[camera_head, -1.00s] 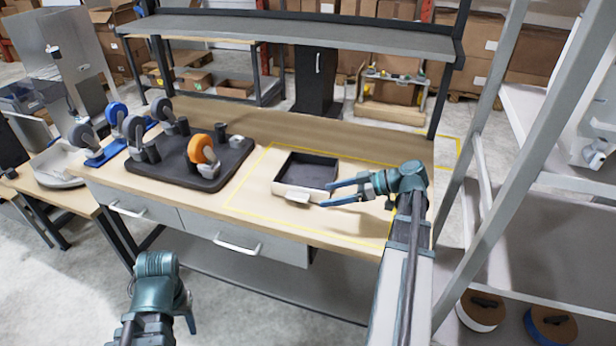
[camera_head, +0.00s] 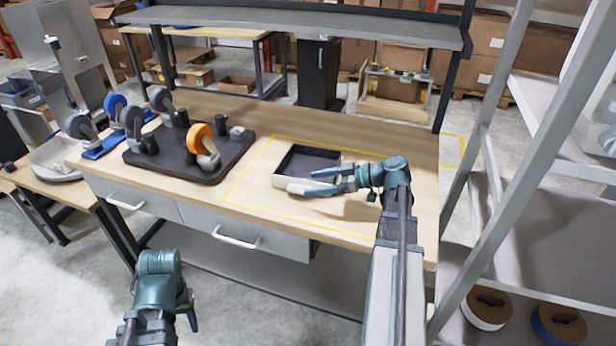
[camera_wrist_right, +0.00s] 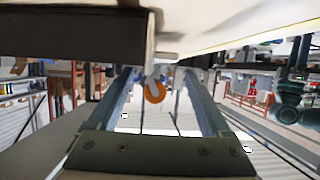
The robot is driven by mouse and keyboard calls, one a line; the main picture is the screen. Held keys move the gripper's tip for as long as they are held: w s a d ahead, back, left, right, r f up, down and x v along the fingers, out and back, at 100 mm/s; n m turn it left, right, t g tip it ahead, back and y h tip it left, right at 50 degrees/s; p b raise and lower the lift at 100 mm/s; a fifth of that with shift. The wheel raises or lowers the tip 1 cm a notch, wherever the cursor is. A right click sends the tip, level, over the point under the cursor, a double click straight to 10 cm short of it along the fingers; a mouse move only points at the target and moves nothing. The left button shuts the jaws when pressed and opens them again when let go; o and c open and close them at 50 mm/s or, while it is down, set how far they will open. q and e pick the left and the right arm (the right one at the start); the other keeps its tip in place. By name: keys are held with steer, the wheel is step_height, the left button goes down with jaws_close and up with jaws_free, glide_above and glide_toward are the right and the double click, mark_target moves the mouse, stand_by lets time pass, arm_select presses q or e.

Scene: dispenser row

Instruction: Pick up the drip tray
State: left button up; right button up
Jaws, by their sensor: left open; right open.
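The drip tray (camera_head: 308,160) is a shallow, pale, open box with a dark inside, lying on the workbench within a yellow outline. My right gripper (camera_head: 314,180) is open at its front right corner, its fingers pointing left and covering part of the front side and handle. In the right wrist view the two fingers (camera_wrist_right: 165,90) are spread, with the tray's dark underside or wall (camera_wrist_right: 70,35) and a pale part close above them. I cannot tell whether they touch. My left gripper (camera_head: 188,312) is open and empty, low in front of the bench.
A black mat (camera_head: 190,155) with an orange wheel (camera_head: 200,140) and dark holders stands left of the tray. A shelf (camera_head: 300,27) spans the bench's back. A grey rack (camera_head: 500,150) stands at the right.

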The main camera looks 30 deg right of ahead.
mark_target(296, 187)
steer(key=b+x, duration=0.2)
steer(key=x, duration=0.3)
steer(key=shift+a+f, duration=0.15)
steer(key=shift+a, duration=0.05)
jaws_close()
stand_by(0.3)
stand_by(1.1)
